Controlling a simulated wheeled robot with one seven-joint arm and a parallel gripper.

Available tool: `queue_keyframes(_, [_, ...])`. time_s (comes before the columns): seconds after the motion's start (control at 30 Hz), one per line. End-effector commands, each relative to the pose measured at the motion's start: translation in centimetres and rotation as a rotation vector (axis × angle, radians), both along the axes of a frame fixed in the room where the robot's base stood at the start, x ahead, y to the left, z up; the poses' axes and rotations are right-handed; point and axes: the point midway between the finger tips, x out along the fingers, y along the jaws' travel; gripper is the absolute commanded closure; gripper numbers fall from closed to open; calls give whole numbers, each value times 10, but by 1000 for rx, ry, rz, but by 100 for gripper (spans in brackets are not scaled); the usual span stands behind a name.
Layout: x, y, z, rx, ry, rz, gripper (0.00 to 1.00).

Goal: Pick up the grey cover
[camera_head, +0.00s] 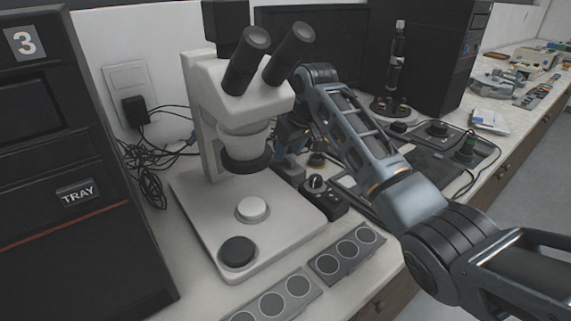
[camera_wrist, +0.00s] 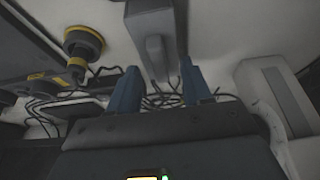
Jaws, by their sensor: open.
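In the wrist view, my gripper (camera_wrist: 160,68) has its two blue fingers spread apart. A grey block-like piece (camera_wrist: 152,22), which may be the grey cover, shows ahead of the fingers and between them; I cannot tell whether they touch it. In the head view, my gripper (camera_head: 291,140) is behind and to the right of the microscope's head, partly hidden by it. I cannot make out the grey cover clearly in the head view.
The white microscope (camera_head: 210,90) stands close to the left of my gripper. A small black control box (camera_head: 322,196) sits below. A black knob stand (camera_head: 465,152) and a dark computer tower (camera_head: 425,60) are to the right. A yellow-black knob (camera_wrist: 84,42) shows in the wrist view.

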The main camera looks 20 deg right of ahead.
Motion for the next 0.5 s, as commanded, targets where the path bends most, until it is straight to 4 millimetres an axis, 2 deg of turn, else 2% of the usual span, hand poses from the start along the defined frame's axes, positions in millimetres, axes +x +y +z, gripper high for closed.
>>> queue_keyframes(0.13, [4, 1, -11, -1, 0, 1, 51])
queue_keyframes(0.37, [5, 1, -13, -1, -1, 0, 51])
queue_keyframes(0.5, [5, 1, -12, -1, -1, 0, 64])
